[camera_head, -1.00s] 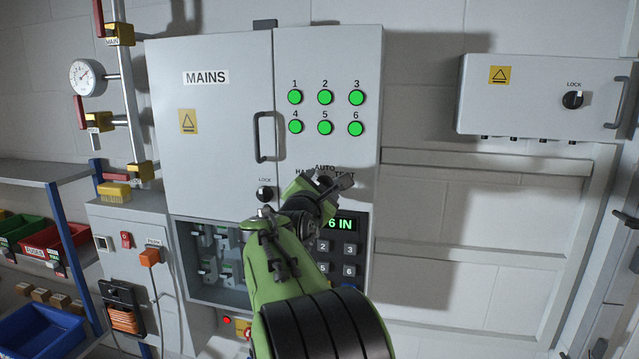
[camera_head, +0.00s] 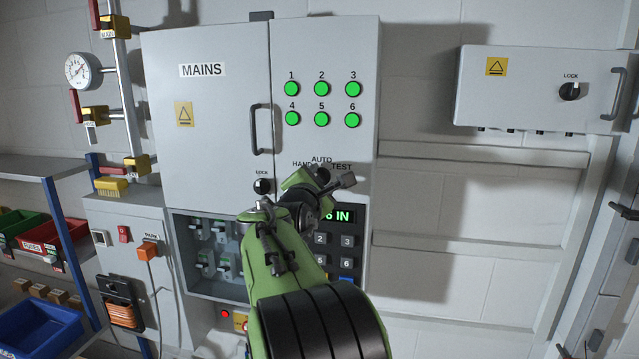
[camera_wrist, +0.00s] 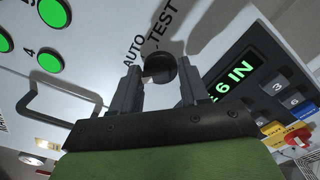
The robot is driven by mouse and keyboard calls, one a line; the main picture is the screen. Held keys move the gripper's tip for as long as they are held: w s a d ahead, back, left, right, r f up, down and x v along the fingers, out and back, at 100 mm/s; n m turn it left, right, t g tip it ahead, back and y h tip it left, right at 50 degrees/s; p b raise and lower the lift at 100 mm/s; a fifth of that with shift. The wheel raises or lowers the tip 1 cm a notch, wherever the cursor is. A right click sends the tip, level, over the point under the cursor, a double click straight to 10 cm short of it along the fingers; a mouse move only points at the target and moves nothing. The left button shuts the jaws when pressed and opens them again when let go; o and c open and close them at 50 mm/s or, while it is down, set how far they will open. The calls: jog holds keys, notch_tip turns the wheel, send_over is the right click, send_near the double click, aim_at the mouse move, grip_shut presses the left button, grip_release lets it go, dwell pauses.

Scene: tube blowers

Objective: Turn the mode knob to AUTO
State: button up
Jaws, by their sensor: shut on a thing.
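The mode knob (camera_wrist: 160,69) is a round black knob on the grey MAINS cabinet, with AUTO and TEST printed beside it in the wrist view. In the head view, the labels HAND, AUTO and TEST show above my green gripper (camera_head: 322,182), and the knob is mostly hidden behind it. In the wrist view, the two dark fingers of my gripper (camera_wrist: 160,72) stand on either side of the knob, shut on it. Which label the knob points to cannot be told.
A lit display (camera_head: 343,216) and keypad (camera_head: 334,241) sit just below the knob. Green lamps (camera_head: 321,104) are above. The door handle (camera_head: 257,130) and black LOCK knob (camera_head: 262,186) are to the left. An open breaker bay (camera_head: 205,246) lies lower left.

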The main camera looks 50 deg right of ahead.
jog(key=m, duration=0.1)
jog(key=m+b, duration=0.1)
jog(key=m, duration=0.1)
jog(key=m+b, duration=0.1)
jog(key=m, duration=0.1)
jog(key=shift+a+r, duration=0.15)
jog(key=shift+r, duration=0.15)
jog(key=shift+m+b, duration=0.8)
jog(key=shift+m, duration=0.7)
jog(key=shift+r, duration=0.1)
jog(key=o, duration=0.9)
jog(key=shift+c, duration=0.2)
jog(key=shift+f, duration=0.2)
